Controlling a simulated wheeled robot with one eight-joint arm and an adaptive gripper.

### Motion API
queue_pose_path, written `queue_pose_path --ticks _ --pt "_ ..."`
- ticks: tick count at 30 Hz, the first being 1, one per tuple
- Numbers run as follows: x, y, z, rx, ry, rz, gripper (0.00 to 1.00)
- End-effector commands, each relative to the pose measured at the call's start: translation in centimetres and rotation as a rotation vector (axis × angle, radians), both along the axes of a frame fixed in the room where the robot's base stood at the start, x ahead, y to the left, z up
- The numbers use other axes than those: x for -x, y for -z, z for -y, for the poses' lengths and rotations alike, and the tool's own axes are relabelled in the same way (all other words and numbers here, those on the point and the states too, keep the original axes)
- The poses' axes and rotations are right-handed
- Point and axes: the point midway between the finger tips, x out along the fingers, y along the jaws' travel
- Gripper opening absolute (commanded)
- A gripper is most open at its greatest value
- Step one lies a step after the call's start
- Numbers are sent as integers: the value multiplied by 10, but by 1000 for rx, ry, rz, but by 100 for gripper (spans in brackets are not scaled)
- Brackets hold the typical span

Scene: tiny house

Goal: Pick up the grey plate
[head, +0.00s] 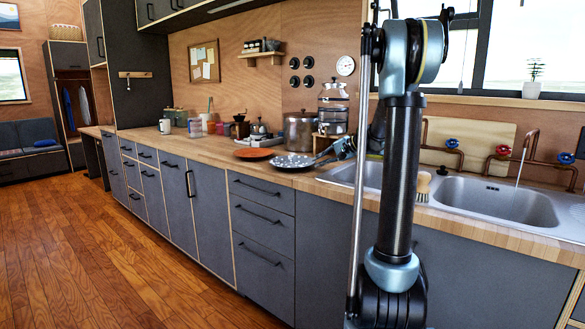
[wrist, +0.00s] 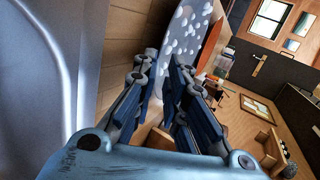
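The grey plate (head: 289,161), speckled with white, lies on the wooden counter left of the sink in the head view. My gripper (head: 326,154) is just to its right, low over the counter, with its fingers pointing at the plate. In the wrist view the plate (wrist: 187,38) is right beyond the fingertips. My gripper (wrist: 166,62) shows two separated fingers there, with the near rim of the plate at or between the tips. I cannot tell whether either finger touches it.
An orange-brown plate (head: 254,153) lies just left of the grey one. A large metal pot (head: 299,132) and a glass-and-metal appliance (head: 333,108) stand behind. The sink (head: 494,198) and a brush (head: 423,187) are to the right. The wooden floor (head: 130,250) is clear.

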Motion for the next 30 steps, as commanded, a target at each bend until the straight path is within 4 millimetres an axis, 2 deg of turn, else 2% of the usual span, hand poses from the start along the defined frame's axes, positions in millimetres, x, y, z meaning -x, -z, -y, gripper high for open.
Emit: queue_pose_path --ticks 3,8,14,16,17,30 --pt "-8 9 -14 0 -2 0 12" --pt "-15 17 -25 1 -1 0 12" --pt "-15 18 -25 0 0 0 12" --pt "-15 18 -25 0 0 0 1" --pt "-15 18 -25 0 0 0 0" --pt "-15 14 -24 1 2 0 0"
